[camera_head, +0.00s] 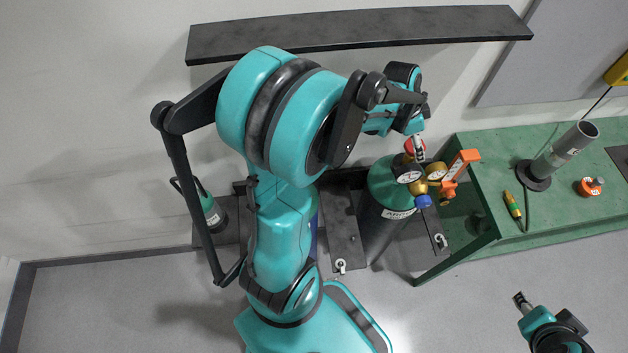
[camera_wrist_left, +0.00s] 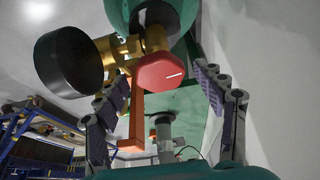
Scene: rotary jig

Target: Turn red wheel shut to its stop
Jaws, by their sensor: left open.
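The red wheel (camera_head: 409,146) sits on top of the green argon cylinder (camera_head: 384,190), partly covered by my left gripper in the head view. In the left wrist view the red wheel (camera_wrist_left: 158,71) shows a short white line on its face. My left gripper (camera_head: 418,143) is open at the wheel, and its two fingers (camera_wrist_left: 163,80) stand on either side of it in the wrist view. I cannot tell whether either finger touches it. My right gripper (camera_head: 520,300) is at the lower right, away from the cylinder; its jaw state is unclear.
Brass fittings with gauges (camera_head: 409,176) and a blue knob (camera_head: 423,201) sit beside the wheel. An orange bracket (camera_head: 461,163) stands close to its right. A green bench (camera_head: 490,170) at right holds a grey tube (camera_head: 565,150) and small tools. A dark shelf (camera_head: 350,29) runs along the wall.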

